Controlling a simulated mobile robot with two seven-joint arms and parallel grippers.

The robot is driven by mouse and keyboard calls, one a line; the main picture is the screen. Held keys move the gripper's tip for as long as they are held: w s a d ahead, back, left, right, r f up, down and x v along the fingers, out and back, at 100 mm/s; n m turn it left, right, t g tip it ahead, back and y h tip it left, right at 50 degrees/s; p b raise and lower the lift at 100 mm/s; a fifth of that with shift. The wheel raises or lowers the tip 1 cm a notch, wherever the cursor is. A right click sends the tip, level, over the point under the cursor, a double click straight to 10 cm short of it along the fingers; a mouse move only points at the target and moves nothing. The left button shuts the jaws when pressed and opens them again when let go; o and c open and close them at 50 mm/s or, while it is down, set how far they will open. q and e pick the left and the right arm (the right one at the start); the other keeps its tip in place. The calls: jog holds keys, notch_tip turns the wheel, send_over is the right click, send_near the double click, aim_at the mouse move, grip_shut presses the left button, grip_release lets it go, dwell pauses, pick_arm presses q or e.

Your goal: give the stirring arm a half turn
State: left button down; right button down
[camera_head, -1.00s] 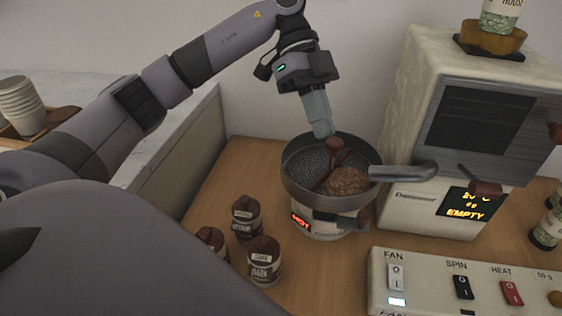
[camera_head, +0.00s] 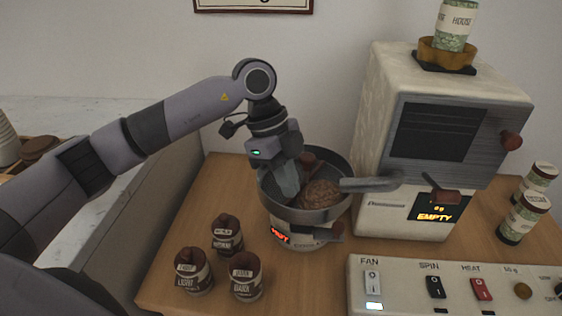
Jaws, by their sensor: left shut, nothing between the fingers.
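The metal cooling pan (camera_head: 345,210) sits on the hot base (camera_head: 300,240) on the wooden top. The reddish-brown stirring arm (camera_head: 309,162) stands in the pan, its knob partly showing beside my gripper. A heap of brown beans (camera_head: 322,196) lies in the pan's right part. My left gripper (camera_head: 288,198) points down inside the pan, shut and empty, at the left of the beans and in front of the stirring arm. It hides the lower part of the stirring arm, so I cannot tell whether they touch. My right gripper is not in view.
Several dark jars (camera_head: 194,272) stand front left. The switch panel (camera_head: 400,300) is front right. Green-labelled jars (camera_head: 525,218) stand far right.

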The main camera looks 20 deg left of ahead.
pick_arm(q)
jog(key=shift+x, duration=1.6)
